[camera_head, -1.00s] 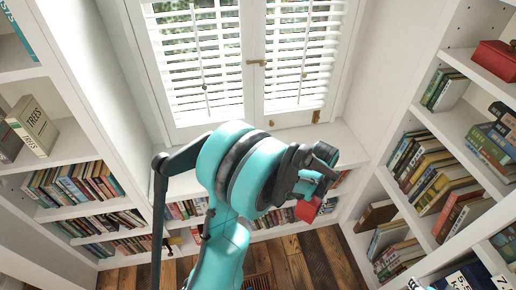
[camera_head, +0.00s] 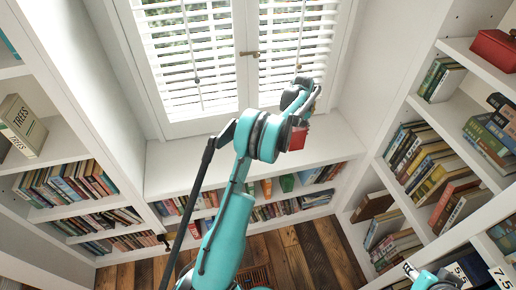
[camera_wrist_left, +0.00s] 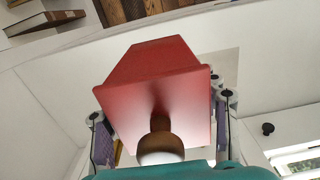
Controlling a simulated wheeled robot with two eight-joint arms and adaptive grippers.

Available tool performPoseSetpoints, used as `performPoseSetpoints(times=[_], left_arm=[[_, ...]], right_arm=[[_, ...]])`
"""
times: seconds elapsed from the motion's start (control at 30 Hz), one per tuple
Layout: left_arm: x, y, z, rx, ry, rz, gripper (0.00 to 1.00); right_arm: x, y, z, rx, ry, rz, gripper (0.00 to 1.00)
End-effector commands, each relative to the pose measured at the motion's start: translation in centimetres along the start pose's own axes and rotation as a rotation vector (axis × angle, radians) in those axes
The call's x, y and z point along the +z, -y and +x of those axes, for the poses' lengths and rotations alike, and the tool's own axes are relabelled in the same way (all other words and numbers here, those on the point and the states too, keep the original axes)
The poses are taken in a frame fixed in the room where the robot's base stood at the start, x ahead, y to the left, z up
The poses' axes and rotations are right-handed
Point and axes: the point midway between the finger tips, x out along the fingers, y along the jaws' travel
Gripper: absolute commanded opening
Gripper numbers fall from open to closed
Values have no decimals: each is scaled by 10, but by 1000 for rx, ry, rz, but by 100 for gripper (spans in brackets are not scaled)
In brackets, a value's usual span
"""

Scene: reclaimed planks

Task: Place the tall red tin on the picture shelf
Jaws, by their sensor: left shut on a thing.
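The red tin (camera_head: 298,138) is in my left gripper (camera_head: 301,121), held up in front of the window above the white ledge. In the left wrist view the tin (camera_wrist_left: 155,85) is a red, angular body with a brown and pale knob towards the camera. The two fingers of the left gripper (camera_wrist_left: 165,125) stand on either side of it. The tin is clear of any surface as far as I can see. I cannot tell which surface is the picture shelf.
A white ledge (camera_head: 190,165) runs under the shuttered window, its top bare, with books below. Bookcases stand left and right; the right one holds a red box (camera_head: 495,52) and many books. Part of my right arm (camera_head: 436,281) shows at the bottom right. The floor is plank.

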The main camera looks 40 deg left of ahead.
Motion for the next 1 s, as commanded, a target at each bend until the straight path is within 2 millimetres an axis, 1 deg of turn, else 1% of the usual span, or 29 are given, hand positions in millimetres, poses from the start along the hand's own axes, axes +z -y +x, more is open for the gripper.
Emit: performPoseSetpoints(times=[0.13, 0.4, 0.6, 0.7, 0.87, 1.0], left_arm=[[-15, 12, 11, -1, 0, -18, 0], [-53, 52, 45, 0, 0, -17, 0], [-76, 74, 63, 0, 0, -14, 0], [-82, 81, 68, 0, 0, -14, 0], [-84, 83, 72, 0, 0, -11, 0], [-84, 83, 88, 0, 0, -12, 0]], right_arm=[[3, 0, 5, 0, 0, 0, 40], [14, 0, 19, 0, 0, 0, 40], [19, 0, 27, 0, 0, 0, 40], [20, 0, 28, 0, 0, 0, 40], [21, 0, 30, 0, 0, 0, 40], [26, 0, 36, 0, 0, 0, 40]])
